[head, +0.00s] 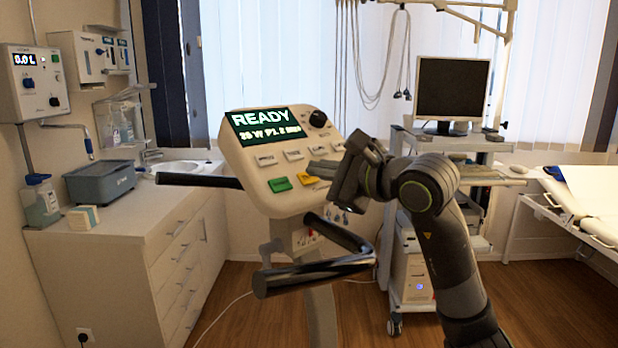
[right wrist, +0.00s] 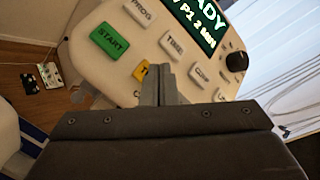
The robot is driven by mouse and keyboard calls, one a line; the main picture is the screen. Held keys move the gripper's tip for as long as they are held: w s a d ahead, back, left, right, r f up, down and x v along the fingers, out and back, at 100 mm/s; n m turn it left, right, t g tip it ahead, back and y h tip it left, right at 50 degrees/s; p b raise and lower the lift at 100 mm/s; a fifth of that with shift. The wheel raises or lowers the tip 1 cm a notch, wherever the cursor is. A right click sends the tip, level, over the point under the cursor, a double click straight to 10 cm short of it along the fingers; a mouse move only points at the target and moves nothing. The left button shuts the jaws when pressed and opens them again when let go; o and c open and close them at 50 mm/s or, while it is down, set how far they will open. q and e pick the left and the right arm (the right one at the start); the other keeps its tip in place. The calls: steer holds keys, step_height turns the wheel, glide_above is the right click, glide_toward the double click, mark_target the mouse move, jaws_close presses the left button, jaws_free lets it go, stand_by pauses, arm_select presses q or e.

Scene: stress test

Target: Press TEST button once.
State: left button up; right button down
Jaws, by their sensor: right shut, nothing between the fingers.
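The tilted console (head: 240,152) stands in the middle of the head view, its screen (head: 265,122) reading READY. On its panel are a green START button (head: 280,185) and, to its right, a yellow button (head: 306,180). In the right wrist view the yellow button (right wrist: 140,71) shows the start of a label, "T"; the rest is hidden behind my fingers. The START button (right wrist: 110,41) lies left of it. My right gripper (head: 322,170) is shut and empty, its tips at the right edge of the yellow button (right wrist: 160,72). I cannot tell whether they touch it. My left gripper is not in view.
Several white buttons and a black knob (head: 318,118) sit above on the panel. Black handlebars (head: 310,275) curve around the console's front. A monitor cart (head: 452,90) stands behind my right arm, a bed (head: 590,205) at right, and a counter (head: 130,225) at left.

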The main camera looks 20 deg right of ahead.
steer(key=shift+w+a+f+b, duration=0.1)
steer(key=shift+w+f+b, duration=0.15)
steer(key=shift+b, duration=0.2)
stand_by(0.3)
steer(key=shift+s, duration=0.1)
steer(key=shift+s+d+r, duration=0.2)
steer(key=shift+s+r, duration=0.15)
steer(key=shift+r, duration=0.2)
steer(key=shift+s+d+r+p, duration=0.2)
steer(key=shift+s+r+p, duration=0.25)
steer(key=shift+r, duration=0.2)
steer(key=shift+s+d+r+p, duration=0.3)
steer(key=shift+s+r, duration=0.2)
steer(key=shift+r, duration=0.2)
steer(key=shift+s+d+r+p, duration=0.15)
steer(key=shift+s+r+p, duration=0.3)
steer(key=shift+r, duration=0.2)
steer(key=s+d+r+p, duration=0.1)
steer(key=s+r+p, duration=0.1)
steer(key=s+r, duration=0.2)
steer(key=shift+d+r, duration=0.35)
steer(key=shift+r, duration=0.4)
